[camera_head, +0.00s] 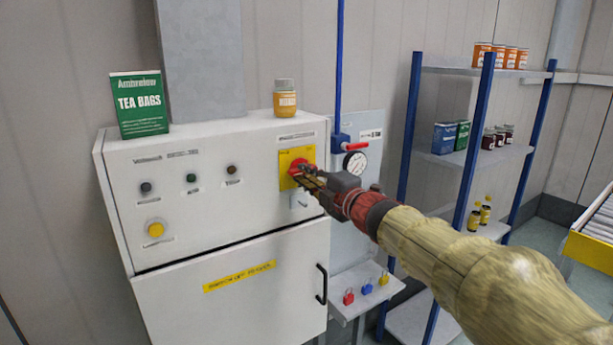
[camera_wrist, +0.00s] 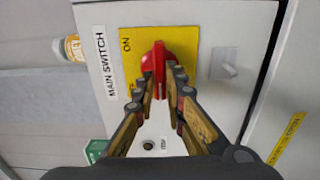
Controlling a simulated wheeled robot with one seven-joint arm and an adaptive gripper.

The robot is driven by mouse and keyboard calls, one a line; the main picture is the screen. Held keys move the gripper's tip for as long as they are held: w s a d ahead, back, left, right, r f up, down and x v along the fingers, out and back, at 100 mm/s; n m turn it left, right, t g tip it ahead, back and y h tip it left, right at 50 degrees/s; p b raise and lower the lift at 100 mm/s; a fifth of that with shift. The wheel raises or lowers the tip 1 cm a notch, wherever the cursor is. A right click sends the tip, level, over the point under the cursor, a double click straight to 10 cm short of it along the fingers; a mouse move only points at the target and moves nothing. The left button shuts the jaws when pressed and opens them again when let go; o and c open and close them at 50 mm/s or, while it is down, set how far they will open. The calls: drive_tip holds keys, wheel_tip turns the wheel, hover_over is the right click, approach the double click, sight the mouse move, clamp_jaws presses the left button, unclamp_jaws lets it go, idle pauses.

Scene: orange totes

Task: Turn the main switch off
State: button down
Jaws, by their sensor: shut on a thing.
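The main switch is a red rotary knob (camera_head: 296,163) on a yellow plate (camera_head: 286,156), at the upper right of the white cabinet's front. My gripper (camera_head: 302,174) reaches it from the right and its fingers are shut on the knob. In the wrist view the red knob (camera_wrist: 152,55) sits between my gripper's fingertips (camera_wrist: 161,82), its grip bar running roughly up and down in that turned picture. The plate (camera_wrist: 133,50) shows "ON" near its top; a lower marking is partly hidden by a finger. A "MAIN SWITCH" label (camera_wrist: 105,62) lies beside it.
The white cabinet (camera_head: 230,295) carries a tea bags box (camera_head: 139,104) and a jar (camera_head: 285,100) on top. A black door handle (camera_head: 321,284) is below the switch. A gauge (camera_head: 355,163), a small shelf with padlocks (camera_head: 367,290) and a blue rack (camera_head: 473,150) stand right.

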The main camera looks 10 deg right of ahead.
drive_tip(key=c, duration=1.8)
unclamp_jaws()
drive_tip(key=shift+c, duration=0.2)
drive_tip(key=v, duration=1.2)
